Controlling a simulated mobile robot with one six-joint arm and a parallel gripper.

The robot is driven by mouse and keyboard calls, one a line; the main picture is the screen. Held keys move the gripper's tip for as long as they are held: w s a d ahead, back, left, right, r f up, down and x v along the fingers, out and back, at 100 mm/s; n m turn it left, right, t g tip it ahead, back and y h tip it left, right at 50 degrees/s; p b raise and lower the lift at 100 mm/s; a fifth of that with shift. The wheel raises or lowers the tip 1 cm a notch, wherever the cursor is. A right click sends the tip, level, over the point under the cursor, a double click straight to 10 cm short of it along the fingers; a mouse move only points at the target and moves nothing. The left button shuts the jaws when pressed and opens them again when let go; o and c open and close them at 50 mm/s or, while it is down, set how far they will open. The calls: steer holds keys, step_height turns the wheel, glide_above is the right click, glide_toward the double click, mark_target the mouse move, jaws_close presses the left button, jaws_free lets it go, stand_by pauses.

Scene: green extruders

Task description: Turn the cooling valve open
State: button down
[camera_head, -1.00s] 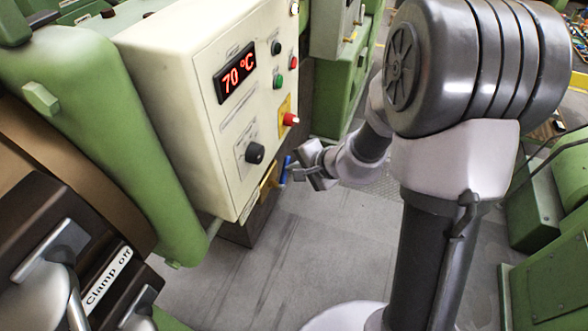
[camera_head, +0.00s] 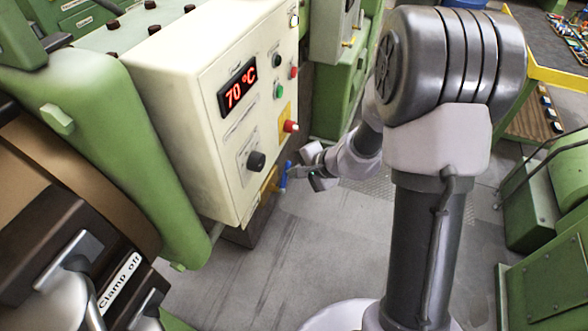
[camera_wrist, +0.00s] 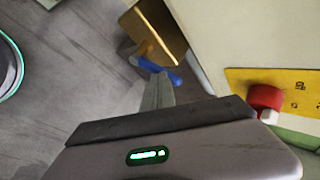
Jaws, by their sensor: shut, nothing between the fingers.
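The cooling valve is a small blue handle (camera_head: 284,174) on a brass-coloured body (camera_head: 268,185), below the cream control box's lower edge. In the wrist view the blue handle (camera_wrist: 160,72) lies slanted just beyond my fingertips, with the brass body (camera_wrist: 155,35) behind it. My gripper (camera_head: 291,171) is right beside the handle, on its right in the head view. In the wrist view my gripper (camera_wrist: 158,85) has its fingers together with nothing held between them. The fingertips overlap the handle in the picture; I cannot tell whether they touch it.
The cream control box (camera_head: 190,110) has a red "70 °C" display (camera_head: 238,89), a black knob (camera_head: 256,161) and a red knob (camera_head: 290,126) on a yellow plate. Green machinery stands at the left and right. Grey floor (camera_head: 270,270) below the box is clear.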

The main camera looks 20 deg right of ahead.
steer(key=shift+w+d+f+m+g+y+p, duration=0.55)
steer(key=shift+w+f+g+y+p, duration=0.35)
steer(key=shift+p, duration=1.15)
steer(key=shift+w+d+f+m+g+y+p, duration=0.55)
steer(key=shift+f+g+p, duration=0.5)
steer(key=shift+p, duration=1)
steer(key=shift+w+r, duration=0.1)
